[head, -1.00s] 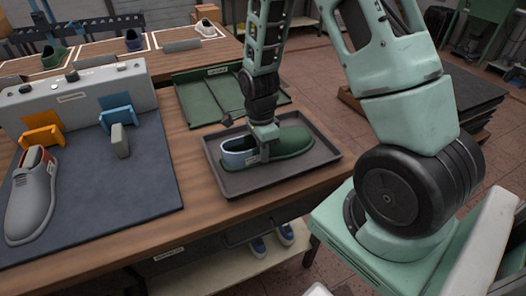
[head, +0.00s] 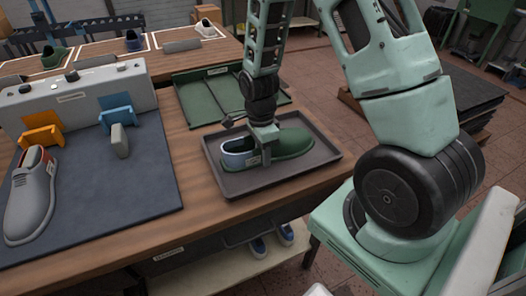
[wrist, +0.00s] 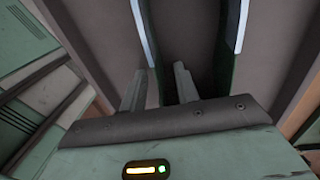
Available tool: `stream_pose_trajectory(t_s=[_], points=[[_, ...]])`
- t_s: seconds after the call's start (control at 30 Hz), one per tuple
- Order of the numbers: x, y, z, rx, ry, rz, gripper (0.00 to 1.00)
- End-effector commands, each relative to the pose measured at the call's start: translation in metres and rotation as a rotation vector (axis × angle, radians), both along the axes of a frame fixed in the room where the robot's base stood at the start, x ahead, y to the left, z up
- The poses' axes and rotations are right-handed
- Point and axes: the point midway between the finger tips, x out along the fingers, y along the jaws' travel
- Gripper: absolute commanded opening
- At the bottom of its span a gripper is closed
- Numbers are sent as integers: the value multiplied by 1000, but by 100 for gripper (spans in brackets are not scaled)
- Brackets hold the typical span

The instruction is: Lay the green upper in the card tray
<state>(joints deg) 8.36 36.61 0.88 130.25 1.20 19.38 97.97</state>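The green upper (head: 292,143), with a pale blue lining at its opening, lies in the dark card tray (head: 238,186) on the bench. Its toe points right in the head view. My gripper (head: 265,158) is low over the upper's opening, pointing down. In the wrist view, my gripper's fingers (wrist: 160,80) stand apart, one on each side of one wall of the upper (wrist: 150,50). Gaps show between the fingers and that wall, so the gripper looks open. The other wall (wrist: 238,25) is to the right, clear of the fingers. The sole is hidden.
A green divided tray (head: 200,92) sits just behind the card tray. To the left, a dark mat (head: 95,200) holds a grey shoe (head: 30,195) and a grey fixture with orange (head: 42,130) and blue (head: 117,107) holders. More shoes stand on the back table.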

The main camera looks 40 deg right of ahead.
Motion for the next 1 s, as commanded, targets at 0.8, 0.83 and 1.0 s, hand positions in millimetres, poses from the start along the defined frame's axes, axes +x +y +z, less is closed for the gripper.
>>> stream_pose_trajectory(t_s=[0.8,0.83,1.0], points=[[16,-4,143,0,-5,1,31],[16,-4,148,0,-5,1,31],[18,-5,167,0,-3,0,31]])
